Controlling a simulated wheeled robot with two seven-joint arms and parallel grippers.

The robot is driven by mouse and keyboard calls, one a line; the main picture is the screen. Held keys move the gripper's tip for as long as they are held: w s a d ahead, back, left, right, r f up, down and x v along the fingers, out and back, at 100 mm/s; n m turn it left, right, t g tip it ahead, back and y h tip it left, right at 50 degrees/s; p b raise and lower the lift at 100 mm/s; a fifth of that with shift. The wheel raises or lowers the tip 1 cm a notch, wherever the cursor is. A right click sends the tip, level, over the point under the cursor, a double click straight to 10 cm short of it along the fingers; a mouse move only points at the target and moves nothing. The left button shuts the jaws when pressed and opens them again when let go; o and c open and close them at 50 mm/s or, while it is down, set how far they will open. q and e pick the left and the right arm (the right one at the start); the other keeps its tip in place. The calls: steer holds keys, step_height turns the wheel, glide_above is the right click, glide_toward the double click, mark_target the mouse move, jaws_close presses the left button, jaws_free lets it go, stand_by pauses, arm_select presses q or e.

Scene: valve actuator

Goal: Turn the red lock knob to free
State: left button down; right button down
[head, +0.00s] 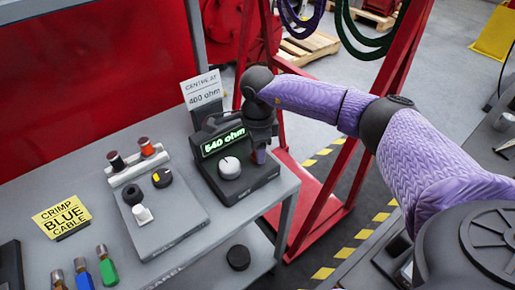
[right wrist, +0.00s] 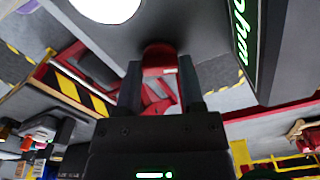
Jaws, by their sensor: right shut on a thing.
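The black device (head: 248,184) with the lit "540 ohm" display (head: 223,142) and a large white dial (head: 230,168) stands at the right end of the grey bench. My right gripper (head: 261,146) points down at the device's right side, beside the dial. In the right wrist view the red lock knob (right wrist: 159,57) sits between the fingertips of the right gripper (right wrist: 160,74), which is shut on it. The white dial (right wrist: 107,6) shows at the top left there. In the head view the gripper mostly hides the knob, and its turn mark cannot be read.
A card (head: 202,90) reading "CENTRE AT 400 ohm" stands behind the device. Left of it is a grey control panel (head: 165,219) with small knobs. A yellow "CRIMP BLUE CABLE" sign (head: 61,214) and coloured-handled tools stand further left. A red frame (head: 390,75) rises behind my right arm.

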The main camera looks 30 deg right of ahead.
steer(key=shift+r+n+b, duration=0.1)
steer(key=shift+n+b, duration=0.25)
steer(key=shift+n, duration=1.55)
steer(key=shift+c, duration=1)
jaws_free()
step_height(320, 180, up, 10)
steer(key=p, duration=0.2)
